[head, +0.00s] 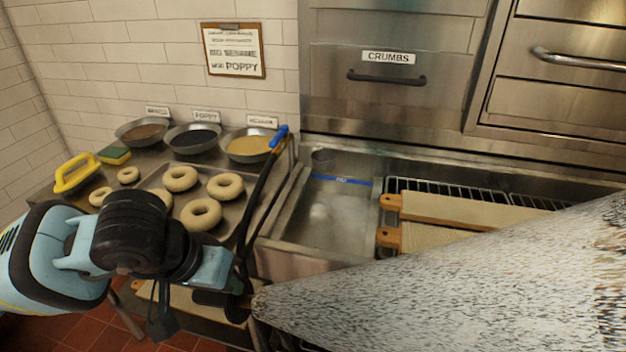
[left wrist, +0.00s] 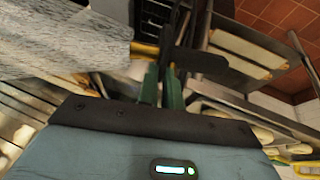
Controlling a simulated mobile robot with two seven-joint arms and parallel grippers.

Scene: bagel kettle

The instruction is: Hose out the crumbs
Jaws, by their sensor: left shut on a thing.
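The crumbs drawer (head: 388,80), a steel front with a CRUMBS label and a dark handle, appears shut at the back. A black hose (head: 262,190) with a blue end runs down from the counter's edge to my left gripper (head: 240,288). That gripper is shut on the hose nozzle (head: 216,298), whose brass tip points right. The nozzle also shows between the green fingers in the left wrist view (left wrist: 146,50). A wide, speckled whitish spray (head: 450,275) fans out from the tip to the right edge and hides what lies behind it. My right gripper is out of view.
A water-filled sink (head: 335,215) is right of the hose. Wooden-ended boards (head: 440,207) lie on a rack beside it. Bagels on a tray (head: 243,218), topping bowls (head: 193,138), a yellow-handled tool (head: 76,173) and a sponge (head: 114,155) crowd the left counter.

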